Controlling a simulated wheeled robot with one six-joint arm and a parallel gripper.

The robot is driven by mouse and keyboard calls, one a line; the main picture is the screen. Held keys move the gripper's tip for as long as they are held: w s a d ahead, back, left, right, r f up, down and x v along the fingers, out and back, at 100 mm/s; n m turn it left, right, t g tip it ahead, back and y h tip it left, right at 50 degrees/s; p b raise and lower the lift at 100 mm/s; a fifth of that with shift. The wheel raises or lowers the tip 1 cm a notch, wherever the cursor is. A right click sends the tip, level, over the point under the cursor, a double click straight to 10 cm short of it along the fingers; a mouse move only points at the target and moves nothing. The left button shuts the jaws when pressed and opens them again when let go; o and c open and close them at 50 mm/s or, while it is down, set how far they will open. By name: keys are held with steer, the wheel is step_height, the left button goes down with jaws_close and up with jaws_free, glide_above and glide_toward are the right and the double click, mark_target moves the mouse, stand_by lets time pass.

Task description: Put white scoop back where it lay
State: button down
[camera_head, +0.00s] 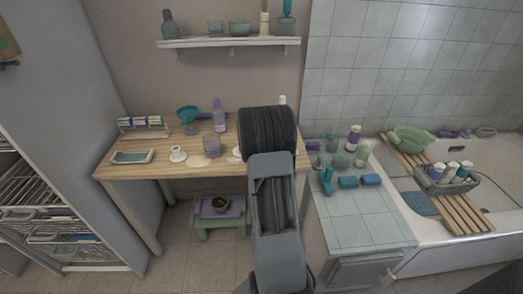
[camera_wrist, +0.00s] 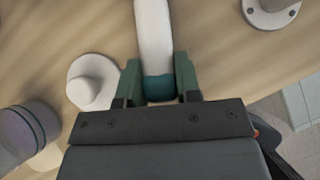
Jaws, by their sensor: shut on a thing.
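The white scoop (camera_wrist: 153,35) shows in the wrist view as a long white piece with a teal end, running up out of the top edge. My gripper (camera_wrist: 158,78) has its two green fingers shut on it near the teal end. The scoop's far end is out of view. The wooden table (camera_wrist: 220,65) lies below; whether the scoop touches it I cannot tell. In the head view my arm hides the gripper and most or all of the scoop above the right part of the table (camera_head: 150,171).
In the wrist view a white knobbed piece (camera_wrist: 92,82) stands close left of the fingers, with a glass jar (camera_wrist: 22,135) further left. A pale disc-like fitting (camera_wrist: 270,8) is at upper right. In the head view a purple bottle (camera_head: 218,118) and teal scoop-like item (camera_head: 187,114) stand behind.

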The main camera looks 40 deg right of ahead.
steer(key=shift+f, duration=0.15)
steer(key=c, duration=0.7)
jaws_free()
steer(key=shift+c, duration=0.2)
steer(key=shift+a, duration=0.1)
steer(key=shift+p+v, duration=1.6)
steer(key=shift+v, duration=2.3)
steer(key=shift+a+r, duration=0.1)
steer(key=shift+r, duration=0.2)
steer(key=p+v, duration=0.4)
steer(key=v, duration=0.9)
steer(key=shift+s, duration=0.15)
